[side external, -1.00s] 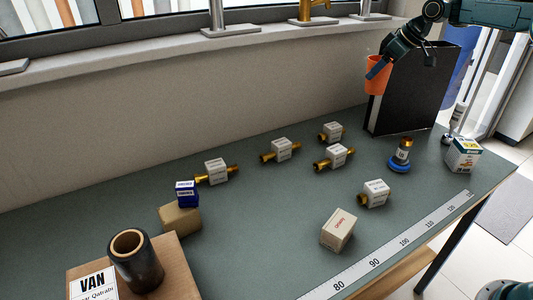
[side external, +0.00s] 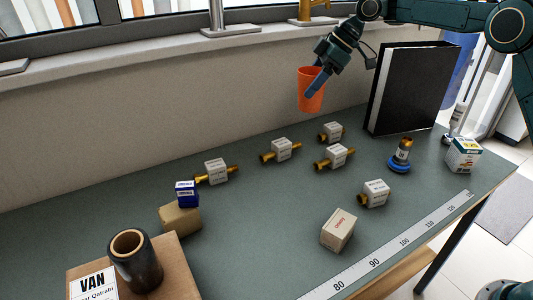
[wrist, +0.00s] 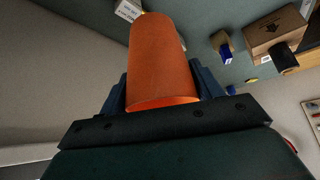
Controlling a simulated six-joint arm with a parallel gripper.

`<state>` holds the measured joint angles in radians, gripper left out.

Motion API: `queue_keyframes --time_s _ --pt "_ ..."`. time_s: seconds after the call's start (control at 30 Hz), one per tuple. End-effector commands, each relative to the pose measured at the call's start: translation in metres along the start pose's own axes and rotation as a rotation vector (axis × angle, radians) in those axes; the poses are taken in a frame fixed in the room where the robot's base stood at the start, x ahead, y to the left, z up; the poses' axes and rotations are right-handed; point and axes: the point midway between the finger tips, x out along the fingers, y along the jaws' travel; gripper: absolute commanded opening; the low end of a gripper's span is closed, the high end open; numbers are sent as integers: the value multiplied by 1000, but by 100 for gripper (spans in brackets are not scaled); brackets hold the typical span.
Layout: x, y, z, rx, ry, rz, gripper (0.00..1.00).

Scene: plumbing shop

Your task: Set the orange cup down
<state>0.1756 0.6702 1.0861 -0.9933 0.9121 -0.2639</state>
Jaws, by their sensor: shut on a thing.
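The orange cup (side external: 310,90) is held in the air above the back of the workbench, near the wall, roughly upright in the side view. My gripper (side external: 317,84) is shut on it, with a blue finger across its side. In the wrist view the cup (wrist: 162,62) fills the middle, between the two dark blue fingers of my gripper (wrist: 162,92). The green bench top (side external: 270,215) is below it, with clear air between.
Several brass fittings with white labels, such as one (side external: 281,150), lie below the cup. A black binder (side external: 410,90) stands to the right. A blue-based fitting (side external: 400,156) and small boxes (side external: 339,229) are nearer the front.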

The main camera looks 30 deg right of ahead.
Motion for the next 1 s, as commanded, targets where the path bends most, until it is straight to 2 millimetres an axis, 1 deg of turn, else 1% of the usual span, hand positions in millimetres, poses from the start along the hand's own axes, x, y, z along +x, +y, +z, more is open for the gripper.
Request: queue_keyframes --time_s 0.03,0.1,0.17,0.3,0.5,0.6,0.7,0.8,0.9,1.0 --pt "9 -15 -13 -48 -1 -31 43" --pt "19 -34 -29 -111 -2 -72 43" --pt "27 -52 -42 -167 -2 -107 43" --pt "45 -95 -68 -296 -4 -191 43" --pt "65 -159 -98 -481 -8 -306 43" --pt "71 -186 -107 -558 -9 -353 43" --pt "76 -207 -113 -617 -10 -389 43" --pt "78 -220 -117 -655 -11 -411 43" --pt "79 -226 -118 -674 -11 -423 43" --pt "79 -228 -119 -679 -11 -426 43"
